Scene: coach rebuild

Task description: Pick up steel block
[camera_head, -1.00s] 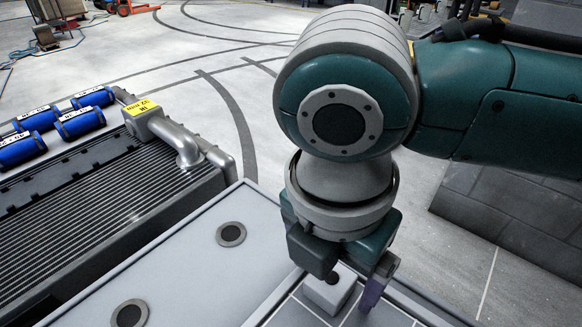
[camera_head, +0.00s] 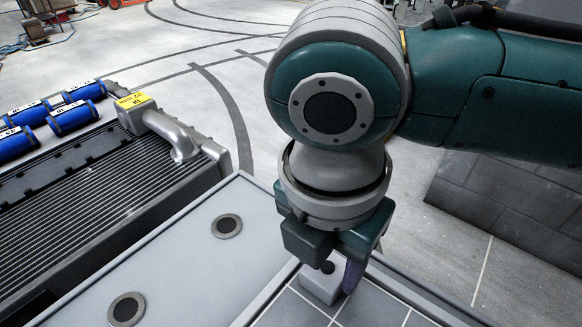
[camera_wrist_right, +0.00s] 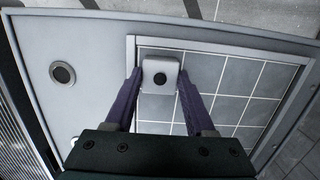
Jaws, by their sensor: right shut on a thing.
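The steel block (camera_head: 318,288) is a small pale grey block with a dark round spot on top. It sits at the corner of the tiled tray (camera_head: 375,310), beside its raised rim. In the right wrist view the block (camera_wrist_right: 160,66) is between the two purple fingers. My right gripper (camera_wrist_right: 159,77) points down and is shut on the block. In the head view the right gripper (camera_head: 335,272) partly covers the block, and one finger shows on its right side. I cannot see any gap under the block. My left gripper is not in view.
A grey surface with round dark discs (camera_head: 226,226) lies left of the tray. A finned radiator (camera_head: 90,215) with a yellow-labelled pipe (camera_head: 140,108) stands further left, with several blue cylinders (camera_head: 72,118) behind it. The tray's other tiles are bare. Open floor lies beyond.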

